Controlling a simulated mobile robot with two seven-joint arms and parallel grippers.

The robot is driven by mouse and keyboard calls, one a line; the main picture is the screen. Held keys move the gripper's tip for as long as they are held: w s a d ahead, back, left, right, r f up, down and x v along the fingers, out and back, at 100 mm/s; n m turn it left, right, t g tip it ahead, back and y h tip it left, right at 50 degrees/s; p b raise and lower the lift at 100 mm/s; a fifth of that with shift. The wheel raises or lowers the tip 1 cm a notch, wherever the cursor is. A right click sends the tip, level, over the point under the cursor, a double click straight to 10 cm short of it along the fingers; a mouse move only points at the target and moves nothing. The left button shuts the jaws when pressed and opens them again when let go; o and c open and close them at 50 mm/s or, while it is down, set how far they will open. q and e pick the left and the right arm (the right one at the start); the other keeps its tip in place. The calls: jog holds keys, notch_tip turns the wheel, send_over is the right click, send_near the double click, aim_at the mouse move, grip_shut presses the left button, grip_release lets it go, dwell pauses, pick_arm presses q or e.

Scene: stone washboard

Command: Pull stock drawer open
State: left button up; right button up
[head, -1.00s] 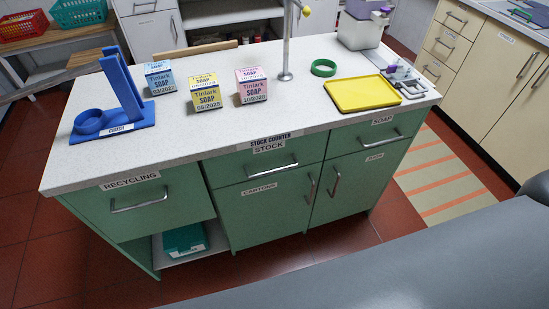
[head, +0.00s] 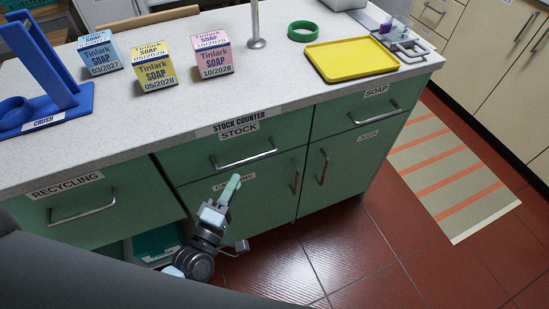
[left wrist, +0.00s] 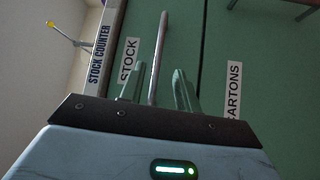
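The green stock drawer (head: 223,150) is shut, under the STOCK label (head: 239,130), with a silver bar handle (head: 245,160). My left gripper (head: 231,188) is just below that handle, in front of the CARTONS door. In the left wrist view my left gripper (left wrist: 158,88) is open, with one finger on each side of the handle bar (left wrist: 160,50) as seen from the wrist. Whether the fingers reach around the bar in depth is hard to tell. My right gripper is not in view.
The recycling drawer (head: 85,210) is at the left, the soap drawer (head: 363,112) at the right. Soap boxes (head: 154,68), a blue stand (head: 45,75), a green ring (head: 302,31) and a yellow tray (head: 350,62) are on the counter.

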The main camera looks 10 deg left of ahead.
aim_at(247, 159)
pick_arm(q)
jog(key=shift+p+x, duration=0.35)
jog(key=shift+x, duration=3.75)
jog(key=shift+r, duration=0.15)
grip_shut()
